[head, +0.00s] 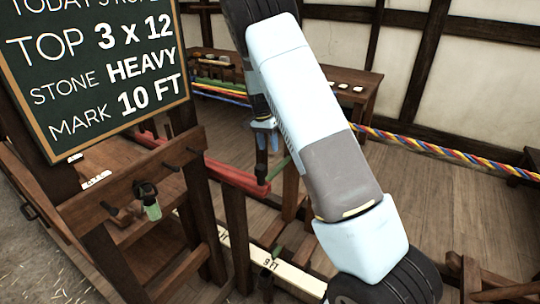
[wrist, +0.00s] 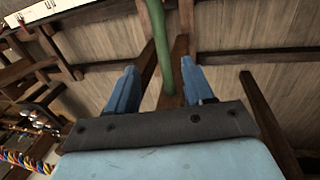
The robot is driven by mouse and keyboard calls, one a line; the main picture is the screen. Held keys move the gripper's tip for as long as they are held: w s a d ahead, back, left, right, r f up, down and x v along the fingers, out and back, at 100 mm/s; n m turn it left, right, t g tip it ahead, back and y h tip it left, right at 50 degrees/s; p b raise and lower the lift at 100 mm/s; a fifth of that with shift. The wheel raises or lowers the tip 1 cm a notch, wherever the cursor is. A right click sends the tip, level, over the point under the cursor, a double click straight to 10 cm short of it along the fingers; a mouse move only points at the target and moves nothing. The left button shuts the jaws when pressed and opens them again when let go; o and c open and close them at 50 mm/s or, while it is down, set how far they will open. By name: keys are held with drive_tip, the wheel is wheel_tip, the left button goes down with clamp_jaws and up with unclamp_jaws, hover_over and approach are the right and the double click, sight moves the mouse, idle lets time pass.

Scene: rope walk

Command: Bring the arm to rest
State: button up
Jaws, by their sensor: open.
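My arm reaches across the middle of the head view, bent, with its upper link close to the camera. My gripper (head: 264,140) hangs beyond the arm, pointing down near the end of a red bar (head: 235,178). In the wrist view my gripper (wrist: 158,68) shows two blue fingers set wide apart, with nothing held. A green bar (wrist: 158,30) runs behind the gap between the fingers; I cannot tell how far off it is. My arm hides part of the frame behind it.
A chalkboard (head: 95,70) and a wooden rack with pegs (head: 160,180) stand at the left. A multicoloured rope (head: 445,151) stretches across at the right. A table (head: 335,78) stands at the back. A pale marked board (head: 285,272) lies low. Bare floor (head: 440,200) shows at the right.

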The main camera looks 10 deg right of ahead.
drive_tip(key=shift+w+a+r, duration=0.1)
drive_tip(key=shift+a+r, duration=0.05)
drive_tip(key=shift+r, duration=0.6)
drive_tip(key=s+d+r+n+t+y, duration=0.1)
drive_tip(key=s+d+r+n+t, duration=0.1)
drive_tip(key=s+r, duration=0.8)
drive_tip(key=s+d+r+n+t+y, duration=0.1)
drive_tip(key=s+r+n, duration=0.1)
drive_tip(key=s+r, duration=0.75)
drive_tip(key=s+r+n+t, duration=0.2)
drive_tip(key=s+r, duration=0.2)
drive_tip(key=s, duration=0.7)
drive_tip(key=s+r+n+t, duration=0.2)
drive_tip(key=s+r+n, duration=0.1)
drive_tip(key=s, duration=0.9)
drive_tip(key=shift+d+r, duration=0.45)
drive_tip(key=shift+r, duration=0.35)
drive_tip(key=shift+s, duration=0.1)
